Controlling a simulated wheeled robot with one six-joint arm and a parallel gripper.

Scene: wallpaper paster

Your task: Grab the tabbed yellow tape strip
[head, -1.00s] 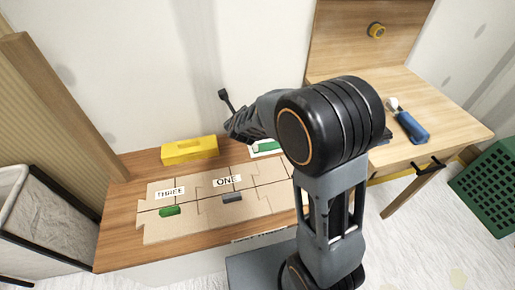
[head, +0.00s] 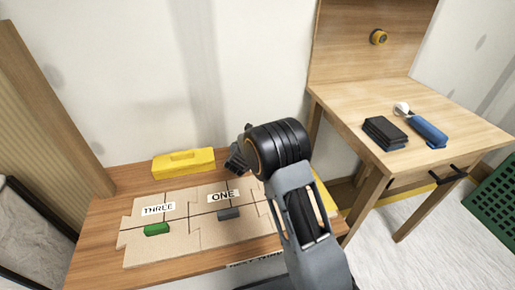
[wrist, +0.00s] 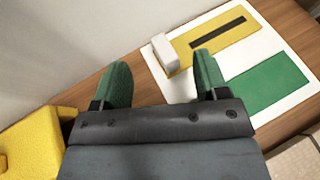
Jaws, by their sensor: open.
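The yellow strip (wrist: 222,37) with a black bar lies flat on a white sheet (wrist: 185,88) in the wrist view. A pale block-like tab (wrist: 165,52) stands up at its near left end. My gripper (wrist: 162,82) is open, its two green-tipped fingers spread and nothing between them. The tab lies just beyond the right finger, up and to its left in the picture; they appear apart. A green strip (wrist: 270,86) lies beside the yellow one on the sheet. In the head view my gripper (head: 238,160) is over the low table's back, and my arm hides most of the sheet.
A yellow box (head: 183,162) stands at the back of the low wooden table (head: 95,235). A cardboard puzzle board (head: 190,240) with THREE and ONE labels covers its middle. A taller desk (head: 455,115) at right holds a dark stack (head: 385,132) and a blue-handled tool (head: 428,132).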

